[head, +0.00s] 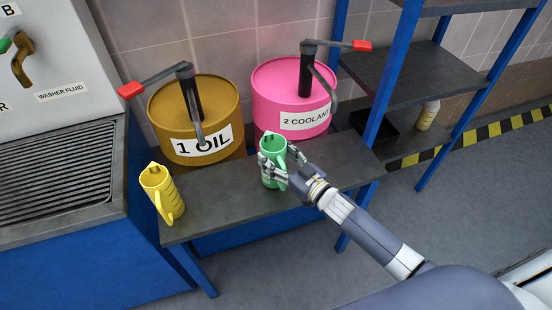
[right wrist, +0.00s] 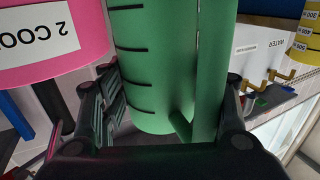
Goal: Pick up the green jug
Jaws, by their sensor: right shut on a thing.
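The green jug (head: 270,158) stands upright at the front of the grey bench, below the pink coolant drum. My right gripper (head: 272,172) is shut on the green jug, with its fingers around the jug's sides. In the right wrist view the green jug (right wrist: 155,70) with its black level marks fills the space between the fingers of my right gripper (right wrist: 160,115). Whether the jug's base touches the bench is hard to tell. My left gripper is not in view.
A yellow jug (head: 160,192) stands at the bench's left end. A brown oil drum (head: 170,115) and a pink coolant drum (head: 285,90), both with lever pumps, stand behind. Blue-framed shelving (head: 395,80) rises at the right. The grey bench (head: 225,205) has free room between the jugs.

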